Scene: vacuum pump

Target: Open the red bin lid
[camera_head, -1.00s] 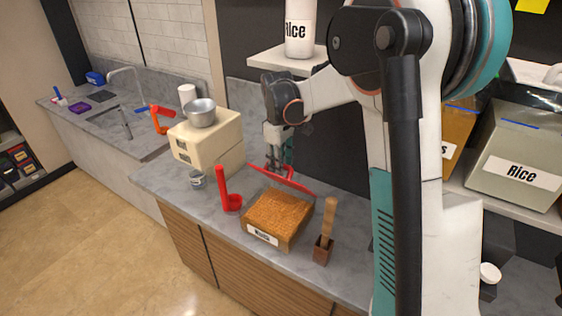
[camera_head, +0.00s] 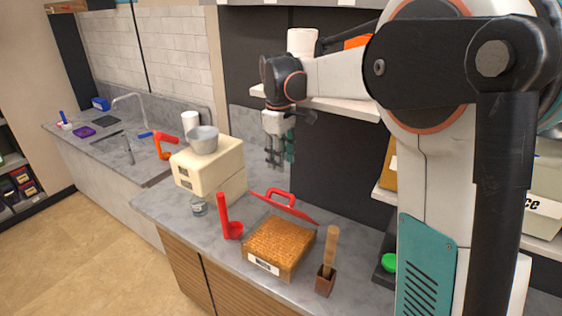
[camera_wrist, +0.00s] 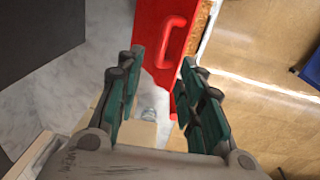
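The red lid (camera_head: 298,210) stands tilted up along the back edge of the brown-filled bin (camera_head: 263,266), with the bin's top uncovered. Its red handle (camera_head: 281,196) faces up and back. In the wrist view the lid (camera_wrist: 152,18) and its handle (camera_wrist: 171,40) show just beyond my fingertips, beside the bin's brown contents (camera_wrist: 205,35). My gripper (camera_head: 279,162) is above and behind the lid, pointing down. In the wrist view my gripper (camera_wrist: 161,62) has its fingers spread with nothing between them. It is apart from the handle.
A red scoop (camera_head: 228,222) stands left of the bin. A wooden-handled tool in a small holder (camera_head: 325,280) stands right of it. A cream box (camera_head: 208,170) with a metal bowl (camera_head: 203,140) stands back left. A shelf (camera_head: 345,108) runs behind my gripper.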

